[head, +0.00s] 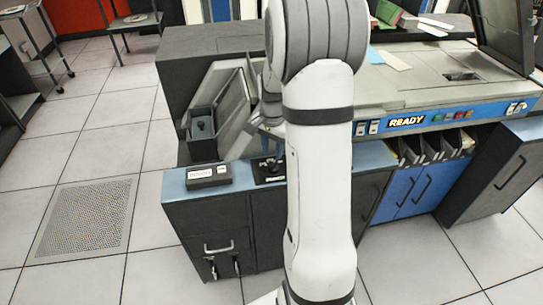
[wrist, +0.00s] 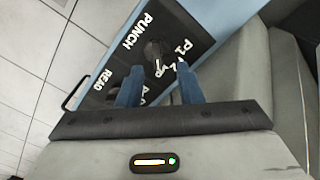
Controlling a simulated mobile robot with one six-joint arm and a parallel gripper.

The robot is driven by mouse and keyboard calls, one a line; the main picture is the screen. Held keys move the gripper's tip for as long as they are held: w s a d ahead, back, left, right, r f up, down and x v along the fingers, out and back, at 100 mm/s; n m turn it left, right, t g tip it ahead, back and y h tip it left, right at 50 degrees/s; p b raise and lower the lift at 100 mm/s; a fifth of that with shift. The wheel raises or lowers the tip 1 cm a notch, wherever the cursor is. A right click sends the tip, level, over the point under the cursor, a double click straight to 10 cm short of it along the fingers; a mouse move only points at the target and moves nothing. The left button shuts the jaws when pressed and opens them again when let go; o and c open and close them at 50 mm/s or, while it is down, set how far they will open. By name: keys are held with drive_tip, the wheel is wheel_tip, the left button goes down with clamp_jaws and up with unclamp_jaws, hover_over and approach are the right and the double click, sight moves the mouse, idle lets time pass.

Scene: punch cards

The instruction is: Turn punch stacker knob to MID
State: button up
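The punch stacker knob (wrist: 154,48) is dark and sits on a black panel (wrist: 120,75) with white lettering, "PUNCH" and "READ" among it. In the wrist view the knob lies just beyond and between my fingertips. My gripper (wrist: 160,68) is open, its two blue fingers apart with nothing held. I cannot tell whether a fingertip touches the knob. Some lettering is hidden behind the fingers, and the knob's setting is not clear. In the head view my gripper (head: 262,128) is above the black panel (head: 268,170), partly hidden by my arm.
A blue-edged console (head: 225,172) carries the panel, with a small dark box (head: 208,175) to its left. A dark open bin (head: 203,135) stands behind it.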

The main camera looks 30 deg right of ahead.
sight(272, 163)
drive_tip(key=shift+r, duration=1.6)
